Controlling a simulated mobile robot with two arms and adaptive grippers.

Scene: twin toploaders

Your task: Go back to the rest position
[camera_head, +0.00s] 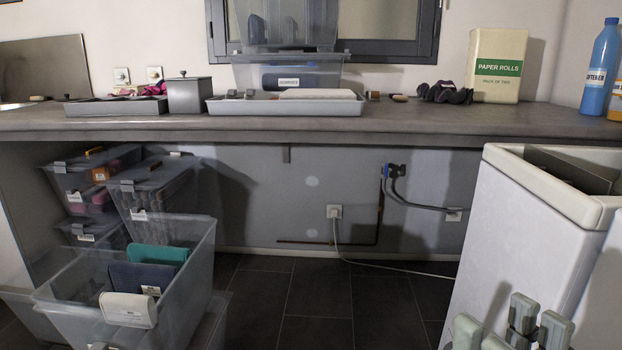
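My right gripper (511,328) shows at the lower right edge, in front of the white toploader (515,245). Its pale grey-green finger parts point up, and its lower part is cut off by the frame. I see no object held in it, but whether it is open or shut is unclear.
A grey counter (420,122) runs across the back, bearing trays, a paper rolls pack (496,65) and a blue bottle (601,66). Clear bins are stacked at left, with an open bin (185,315) in front holding folded items. The dark floor (320,305) in the middle is free, with a cable behind.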

